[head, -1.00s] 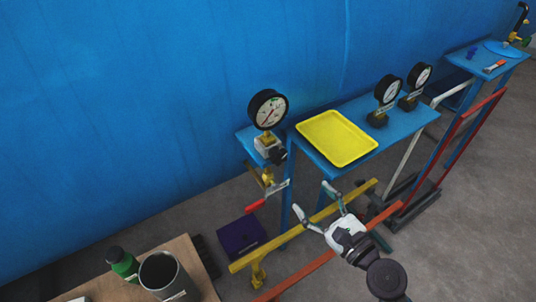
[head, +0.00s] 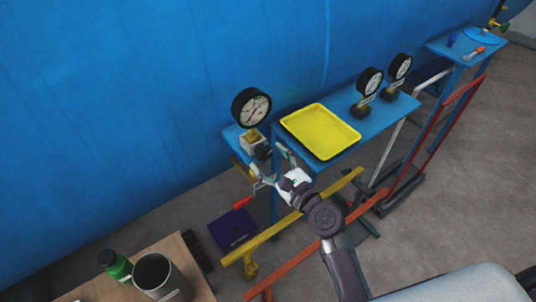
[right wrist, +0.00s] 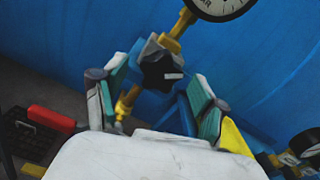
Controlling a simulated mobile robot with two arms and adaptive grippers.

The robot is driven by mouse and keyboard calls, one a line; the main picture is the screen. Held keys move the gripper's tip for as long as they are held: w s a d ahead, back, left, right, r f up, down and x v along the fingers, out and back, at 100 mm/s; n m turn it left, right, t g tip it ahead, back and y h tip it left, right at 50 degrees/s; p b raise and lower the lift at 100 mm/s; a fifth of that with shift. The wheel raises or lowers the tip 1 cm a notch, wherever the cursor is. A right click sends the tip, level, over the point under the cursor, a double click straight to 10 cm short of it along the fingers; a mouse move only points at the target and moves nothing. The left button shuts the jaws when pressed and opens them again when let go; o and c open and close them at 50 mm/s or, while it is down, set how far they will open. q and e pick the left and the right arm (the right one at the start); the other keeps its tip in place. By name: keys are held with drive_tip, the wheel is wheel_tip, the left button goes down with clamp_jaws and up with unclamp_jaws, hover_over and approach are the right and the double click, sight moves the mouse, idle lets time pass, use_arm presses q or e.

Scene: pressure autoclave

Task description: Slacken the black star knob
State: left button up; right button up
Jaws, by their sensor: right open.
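The black star knob (head: 262,151) sits on the valve block under the large gauge (head: 252,107), at the left end of the blue shelf. In the right wrist view the knob (right wrist: 160,69) faces me, just beyond and between the fingertips. My right gripper (head: 270,158) is open, with its fingers spread toward the knob. In the right wrist view the gripper (right wrist: 160,88) has a finger on each side, and I see no clear contact with the knob. My left gripper is not in view.
A yellow tray (head: 321,131) lies on the blue shelf to the right, with two smaller gauges (head: 369,84) beyond it. Yellow (head: 300,214) and orange (head: 318,245) rails run below my arm. A cup (head: 155,273) stands front left.

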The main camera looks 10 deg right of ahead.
drive_tip(key=shift+w, duration=0.35)
drive_tip(key=shift+a, duration=0.1)
drive_tip(key=c, duration=1.1)
